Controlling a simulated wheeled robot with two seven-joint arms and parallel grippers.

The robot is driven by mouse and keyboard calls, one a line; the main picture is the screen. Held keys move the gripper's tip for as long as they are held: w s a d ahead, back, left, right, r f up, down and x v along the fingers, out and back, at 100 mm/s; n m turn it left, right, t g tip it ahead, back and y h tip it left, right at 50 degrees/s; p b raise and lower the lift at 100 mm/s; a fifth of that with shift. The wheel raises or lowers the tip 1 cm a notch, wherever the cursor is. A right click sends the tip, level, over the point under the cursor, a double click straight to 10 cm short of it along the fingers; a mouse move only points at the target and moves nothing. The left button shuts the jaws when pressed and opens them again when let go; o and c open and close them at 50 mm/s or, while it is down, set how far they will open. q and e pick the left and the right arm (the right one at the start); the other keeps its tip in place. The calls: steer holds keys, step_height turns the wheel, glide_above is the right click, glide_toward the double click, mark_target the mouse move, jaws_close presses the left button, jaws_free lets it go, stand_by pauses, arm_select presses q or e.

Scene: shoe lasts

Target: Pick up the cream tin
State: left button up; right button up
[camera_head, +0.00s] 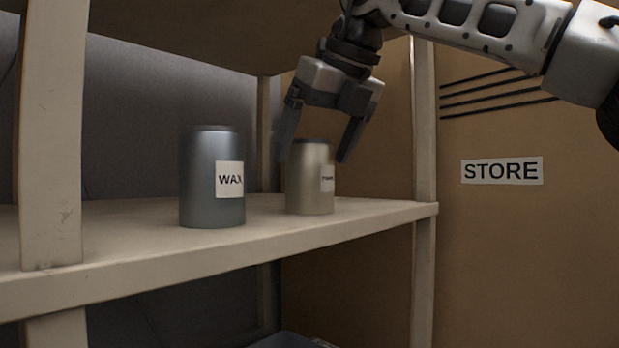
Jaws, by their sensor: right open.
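The cream-coloured tin (308,184) stands upright on the shelf, to the right of a blue-grey tin. It has a small white label on its right side, too small to read surely. My right gripper (316,155) points down over the cream tin with its jaws open. One finger is at the upper left of the tin and the other at its upper right. I cannot tell whether either finger touches the tin. My left gripper is not in view.
The blue-grey tin (205,180) labelled WAX stands left of the cream tin, with a gap between them. The shelf (120,245) has posts at left and right and another board above. A STORE sign (502,171) is on the brown wall at right.

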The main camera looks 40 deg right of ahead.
mark_target(309, 168)
steer(key=x, duration=0.4)
steer(key=shift+w+d+f, duration=0.1)
steer(key=shift+d+f, duration=0.05)
steer(key=shift+f, duration=0.05)
steer(key=c, duration=1.2)
steer(key=shift+r, duration=0.1)
steer(key=shift+c, duration=0.6)
